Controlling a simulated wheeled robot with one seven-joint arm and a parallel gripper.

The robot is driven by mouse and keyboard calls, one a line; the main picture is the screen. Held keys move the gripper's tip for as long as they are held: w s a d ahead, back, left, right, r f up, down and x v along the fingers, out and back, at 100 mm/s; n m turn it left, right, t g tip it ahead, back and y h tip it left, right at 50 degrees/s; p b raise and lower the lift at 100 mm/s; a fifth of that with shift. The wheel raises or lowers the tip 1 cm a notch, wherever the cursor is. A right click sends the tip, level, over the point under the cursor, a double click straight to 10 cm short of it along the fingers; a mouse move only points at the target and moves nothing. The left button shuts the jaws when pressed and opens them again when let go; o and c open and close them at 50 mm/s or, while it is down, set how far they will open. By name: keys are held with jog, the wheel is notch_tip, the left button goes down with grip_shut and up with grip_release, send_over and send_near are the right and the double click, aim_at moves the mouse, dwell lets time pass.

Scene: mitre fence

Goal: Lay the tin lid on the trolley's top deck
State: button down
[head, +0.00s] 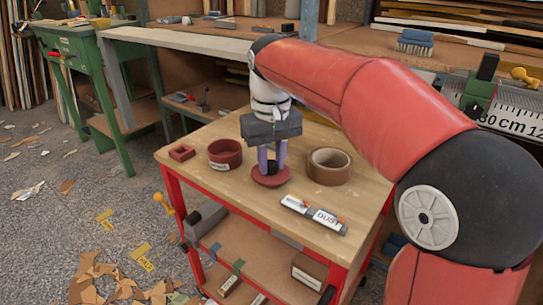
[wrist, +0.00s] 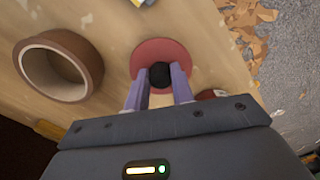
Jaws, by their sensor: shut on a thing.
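The tin lid is a red disc with a black knob; it shows in the head view (head: 271,181) and the wrist view (wrist: 162,50). My gripper (head: 271,166) points down with its purple fingers on either side of the knob, shut on it; the fingers also show in the wrist view (wrist: 159,80). The lid is level over the wooden top deck of the red trolley (head: 245,205), at or just above its surface; I cannot tell if it touches.
On the deck, a brown ring (head: 330,168) stands right of the lid. A block marked DUST (head: 314,215) lies in front. Bare deck lies between them.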

jog(key=shift+f, duration=0.4)
dwell(0.4)
jog(key=c, duration=1.1)
grip_release()
jog(key=shift+r, duration=0.15)
jog(key=shift+r+p, duration=1.45)
jog(key=shift+p, duration=0.1)
jog(key=shift+r+p, duration=0.3)
jog(key=shift+r, duration=1.65)
